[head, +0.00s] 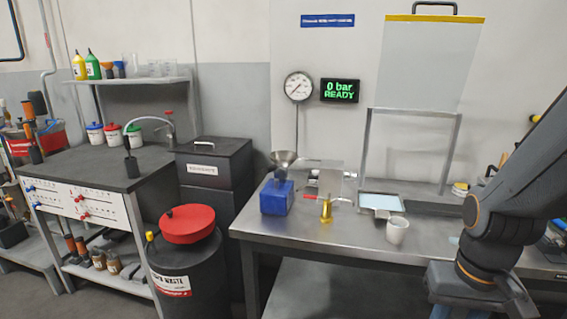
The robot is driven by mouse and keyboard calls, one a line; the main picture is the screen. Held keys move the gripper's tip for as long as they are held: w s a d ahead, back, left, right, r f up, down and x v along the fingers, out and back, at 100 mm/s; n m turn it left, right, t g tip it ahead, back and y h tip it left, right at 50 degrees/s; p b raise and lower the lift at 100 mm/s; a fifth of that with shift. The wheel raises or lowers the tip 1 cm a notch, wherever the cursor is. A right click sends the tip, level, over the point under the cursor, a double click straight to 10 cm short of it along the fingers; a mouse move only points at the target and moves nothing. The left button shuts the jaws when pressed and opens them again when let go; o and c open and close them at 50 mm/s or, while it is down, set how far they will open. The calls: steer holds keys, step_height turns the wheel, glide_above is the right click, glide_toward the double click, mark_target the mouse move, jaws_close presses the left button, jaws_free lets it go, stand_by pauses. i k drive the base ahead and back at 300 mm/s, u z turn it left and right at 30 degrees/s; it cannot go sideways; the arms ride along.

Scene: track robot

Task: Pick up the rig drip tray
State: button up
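The tray that looks like the rig drip tray (368,207) is a small shallow metal tray on the steel bench, right of centre in the head view. Its inside looks pale blue; I cannot tell whether that is liquid or a reflection. A small grey piece shows at its front edge. A white cup (396,232) stands just in front of it, to the right. My arm rises at the right and leaves the picture at the right edge. My gripper is not in view.
On the steel bench (345,243), a blue block with a funnel (277,198) and a brass piece (326,210) stand left of the tray. A metal frame with a clear raised shield (430,65) stands behind it. A black waste drum with a red lid (188,224) stands left of the bench.

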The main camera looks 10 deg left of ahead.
mark_target(384, 204)
steer(key=k, duration=0.5)
steer(key=z, duration=0.9)
steer(key=i, duration=1)
steer(key=u, duration=1.5)
steer(key=i, duration=0.5)
